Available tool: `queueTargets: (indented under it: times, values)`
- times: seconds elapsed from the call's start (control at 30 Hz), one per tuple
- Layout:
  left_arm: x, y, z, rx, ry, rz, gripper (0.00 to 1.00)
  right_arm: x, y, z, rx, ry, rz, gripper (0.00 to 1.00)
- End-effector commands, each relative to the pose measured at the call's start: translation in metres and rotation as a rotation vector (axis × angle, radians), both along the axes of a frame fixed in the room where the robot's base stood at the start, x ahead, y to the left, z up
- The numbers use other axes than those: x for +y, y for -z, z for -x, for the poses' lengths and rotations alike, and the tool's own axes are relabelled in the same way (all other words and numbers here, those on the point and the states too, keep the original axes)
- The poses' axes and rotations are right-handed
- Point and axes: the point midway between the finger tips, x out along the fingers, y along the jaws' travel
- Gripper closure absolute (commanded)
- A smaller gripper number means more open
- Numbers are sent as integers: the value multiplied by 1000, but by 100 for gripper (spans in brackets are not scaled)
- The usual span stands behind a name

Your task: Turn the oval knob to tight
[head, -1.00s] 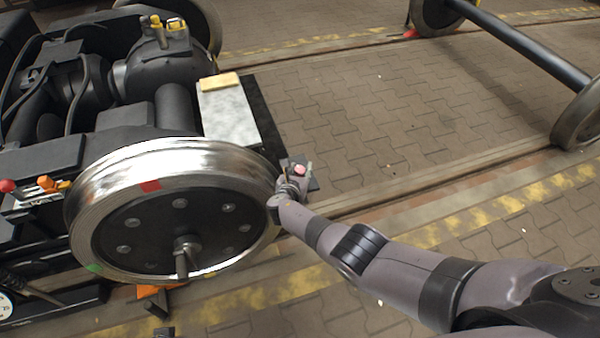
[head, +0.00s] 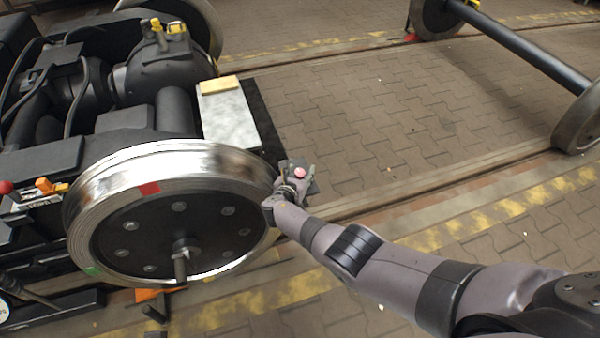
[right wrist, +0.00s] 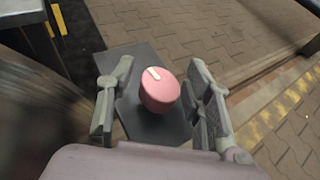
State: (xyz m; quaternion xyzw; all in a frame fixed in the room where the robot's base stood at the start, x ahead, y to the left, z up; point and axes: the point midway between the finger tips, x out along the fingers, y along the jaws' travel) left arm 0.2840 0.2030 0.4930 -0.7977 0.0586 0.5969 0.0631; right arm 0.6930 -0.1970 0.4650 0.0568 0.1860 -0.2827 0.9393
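The knob (right wrist: 160,92) is pinkish red with a rounded outline and a white mark on its top. It sits on a dark plate (right wrist: 143,66). It also shows as a small pink spot in the head view (head: 300,172), just right of the big wheel. My right gripper (head: 297,170) is at the knob. In the right wrist view its grey fingers (right wrist: 158,80) stand open on either side of the knob, with a gap visible at the left and a narrower one at the right. No tight marking is legible. My left gripper is not in view.
A shiny wheel (head: 165,163) of the bogie stands close left of my right gripper. A pale block (head: 228,120) lies behind it. Red, orange and yellow controls (head: 44,186) are at the far left. Paved floor (head: 350,120) lies open beyond, with another wheelset (head: 525,45) at upper right.

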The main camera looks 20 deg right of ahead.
Motion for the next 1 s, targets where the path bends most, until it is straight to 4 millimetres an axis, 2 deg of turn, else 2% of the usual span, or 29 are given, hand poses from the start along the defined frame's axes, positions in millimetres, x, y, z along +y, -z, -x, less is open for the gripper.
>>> queueTargets:
  times: [0.57,1.0]
  values:
    - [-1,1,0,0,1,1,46,5,0,5,1,-1,-3,46]
    - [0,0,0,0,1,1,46,25,-16,37,1,-1,-2,46]
